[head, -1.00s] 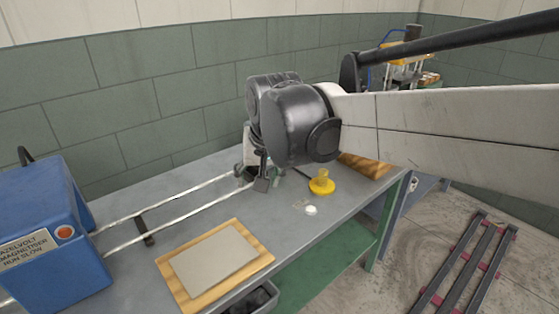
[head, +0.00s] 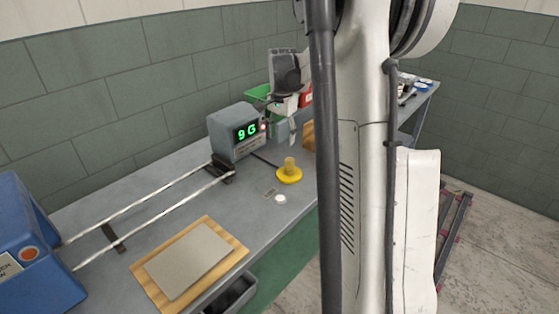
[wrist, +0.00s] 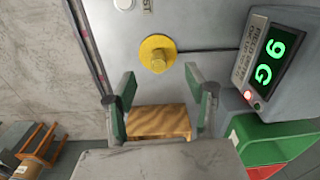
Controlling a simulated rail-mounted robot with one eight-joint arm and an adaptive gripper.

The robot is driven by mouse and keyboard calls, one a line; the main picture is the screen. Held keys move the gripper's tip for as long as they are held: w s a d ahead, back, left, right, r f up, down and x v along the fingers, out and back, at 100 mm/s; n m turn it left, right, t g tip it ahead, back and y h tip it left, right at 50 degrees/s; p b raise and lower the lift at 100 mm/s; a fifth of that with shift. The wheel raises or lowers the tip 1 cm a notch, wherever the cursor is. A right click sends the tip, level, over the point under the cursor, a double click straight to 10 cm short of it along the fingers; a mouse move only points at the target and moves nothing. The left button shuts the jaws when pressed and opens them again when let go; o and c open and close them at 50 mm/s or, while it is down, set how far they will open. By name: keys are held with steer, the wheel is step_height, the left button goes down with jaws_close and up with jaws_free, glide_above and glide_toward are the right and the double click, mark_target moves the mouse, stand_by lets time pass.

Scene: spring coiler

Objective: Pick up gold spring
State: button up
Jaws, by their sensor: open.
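The gold spring (head: 290,163) appears as a short upright gold cylinder on a round yellow base (head: 281,178) on the grey bench; its coils are too small to make out. In the wrist view, the gold cylinder (wrist: 158,63) and yellow base (wrist: 152,43) lie just beyond the fingertips, near the middle of the gap. My gripper (wrist: 159,76) is open with nothing between its fingers. In the head view, my gripper (head: 292,131) hangs above and behind the spring, apart from it, partly hidden by my arm.
A grey display box (head: 237,132) reading "9 G" stands left of the spring. A white cap (head: 280,199) lies in front. A wooden block (wrist: 160,122) and green bin (wrist: 268,136) are nearby. A wooden board (head: 236,258) and blue machine (head: 38,240) stand left.

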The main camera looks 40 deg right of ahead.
mark_target(289, 167)
steer(key=shift+m, duration=0.6)
steer(key=d+f, duration=0.1)
steer(key=f, duration=0.2)
steer(key=d+f, duration=0.1)
steer(key=f, duration=0.3)
steer(key=d+f, duration=0.1)
steer(key=f, duration=0.3)
steer(key=shift+w+d, duration=0.1)
steer(key=shift+d, duration=0.25)
steer(key=f, duration=0.5)
steer(key=shift+w+d, duration=0.2)
steer(key=shift+d, duration=0.05)
steer(key=shift+r, duration=0.1)
jaws_close()
steer(key=shift+r, duration=0.1)
